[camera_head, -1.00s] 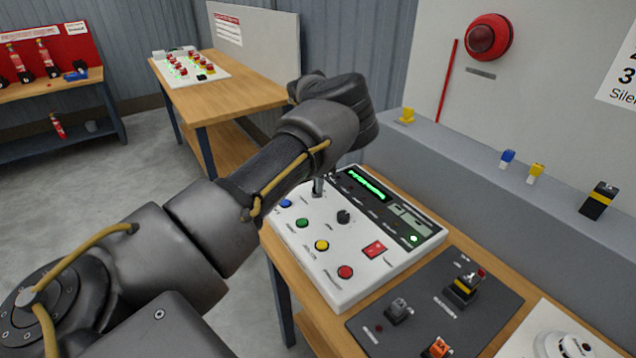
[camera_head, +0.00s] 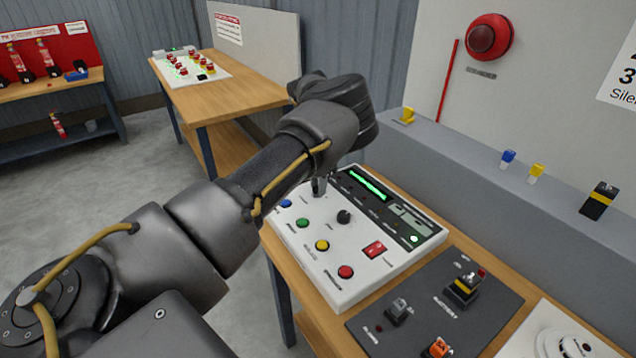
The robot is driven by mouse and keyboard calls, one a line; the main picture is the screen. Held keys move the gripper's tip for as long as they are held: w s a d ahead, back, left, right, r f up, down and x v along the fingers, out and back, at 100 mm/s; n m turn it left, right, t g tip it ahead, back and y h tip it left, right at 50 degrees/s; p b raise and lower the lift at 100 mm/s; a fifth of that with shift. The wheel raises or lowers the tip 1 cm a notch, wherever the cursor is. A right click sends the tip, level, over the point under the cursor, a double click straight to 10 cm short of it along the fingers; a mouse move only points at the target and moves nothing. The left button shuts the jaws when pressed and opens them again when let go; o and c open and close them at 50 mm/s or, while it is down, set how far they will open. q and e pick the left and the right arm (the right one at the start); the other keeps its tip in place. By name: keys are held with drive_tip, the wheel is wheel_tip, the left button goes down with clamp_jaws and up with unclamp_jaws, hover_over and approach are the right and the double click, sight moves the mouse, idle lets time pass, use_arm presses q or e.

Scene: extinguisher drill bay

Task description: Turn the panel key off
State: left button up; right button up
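The white control panel (camera_head: 345,285) sits on the wooden bench, with blue, green, yellow and red buttons, a black knob (camera_head: 344,217), a red rocker switch (camera_head: 374,250) and a lit green display (camera_head: 368,184). My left arm reaches in from the left, its wrist bent down over the panel's far left corner. A small part of my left gripper (camera_head: 319,186) shows below the forearm, close to the panel top. The forearm and wrist hide most of it, so its opening and any grip are unclear. The panel key cannot be made out. My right gripper is out of view.
A dark plate (camera_head: 430,315) with switches lies right of the panel, and a white round device (camera_head: 562,346) beyond it. A grey ledge (camera_head: 480,170) runs behind. A second bench (camera_head: 230,92) with another panel stands at the back left.

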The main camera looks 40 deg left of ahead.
use_arm(q)
drive_tip(key=shift+r, duration=0.1)
drive_tip(key=shift+r, duration=0.3)
wheel_tip(320, 180, up, 10)
drive_tip(key=b, duration=0.1)
idle(0.6)
